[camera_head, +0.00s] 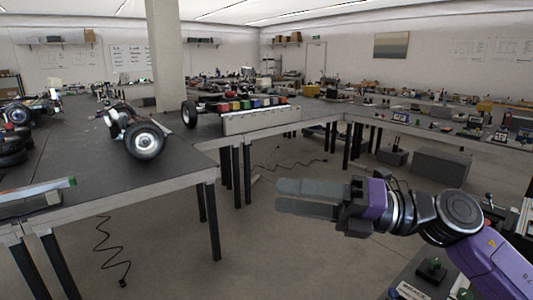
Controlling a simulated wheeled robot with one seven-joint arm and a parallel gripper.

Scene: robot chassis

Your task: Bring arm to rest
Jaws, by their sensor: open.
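My gripper (277,197) is at the end of my purple and grey arm, at the lower right of the head camera view. Its two long grey fingers point left and are a little apart, with nothing visible between them. The gripper is in free air over the grey floor, to the right of the near dark table. The arm is bent and reaches in from the right edge. It touches nothing that I can see.
The dark table (85,168) on the left bears a wheeled chassis part (146,141) with a tyre. A row of coloured blocks (250,103) stands farther back. More cluttered tables line the right and rear. Grey boxes (441,166) stand on the floor. Black cables lie on the floor.

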